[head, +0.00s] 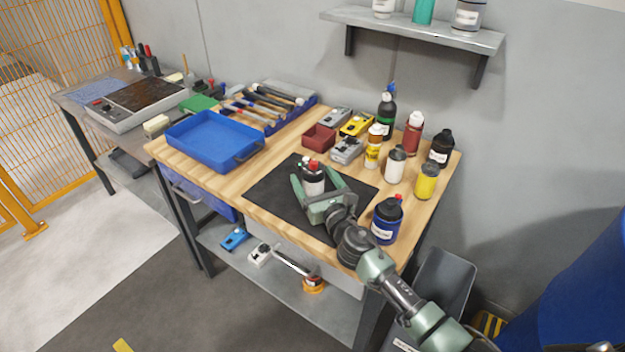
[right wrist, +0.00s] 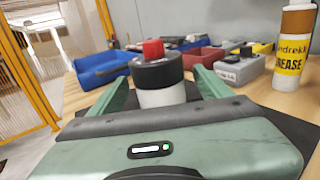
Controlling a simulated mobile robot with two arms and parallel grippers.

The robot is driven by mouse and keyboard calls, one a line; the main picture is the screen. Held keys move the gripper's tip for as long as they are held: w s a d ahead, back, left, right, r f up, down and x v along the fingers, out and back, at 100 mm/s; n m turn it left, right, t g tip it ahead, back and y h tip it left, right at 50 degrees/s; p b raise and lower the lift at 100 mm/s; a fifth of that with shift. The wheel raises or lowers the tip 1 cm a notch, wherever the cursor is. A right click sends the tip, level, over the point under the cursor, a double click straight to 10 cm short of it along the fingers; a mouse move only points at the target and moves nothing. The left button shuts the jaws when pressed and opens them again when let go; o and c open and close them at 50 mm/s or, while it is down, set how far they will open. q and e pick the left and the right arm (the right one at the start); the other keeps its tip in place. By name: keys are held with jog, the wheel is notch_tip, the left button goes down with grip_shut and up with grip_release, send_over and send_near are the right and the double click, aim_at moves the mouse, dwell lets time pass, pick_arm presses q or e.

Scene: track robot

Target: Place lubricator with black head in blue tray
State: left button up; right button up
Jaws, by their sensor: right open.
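The lubricator (head: 313,182) is a white bottle with a black head and a small red cap. It stands upright on the black mat (head: 262,192). My right gripper (head: 312,175) is open, with its green fingers on either side of the lubricator. In the right wrist view the black head (right wrist: 158,73) shows between the fingers, with a gap visible beside it; its lower body is hidden by the gripper. The blue tray (head: 210,140) is empty at the left of the wooden table, and also shows in the right wrist view (right wrist: 98,70). My left gripper is not in view.
Several bottles, including a yellow one (head: 427,182) and a blue one (head: 386,222), stand right of the mat. A dark red bin (head: 318,138) and grey boxes stand behind it. A hammer rack (head: 268,108) is behind the tray. Bare wood lies between tray and mat.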

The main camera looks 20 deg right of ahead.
jog(key=shift+w, duration=0.45)
jog(key=shift+s, duration=0.1)
jog(key=shift+c, duration=0.3)
jog(key=c, duration=1.6)
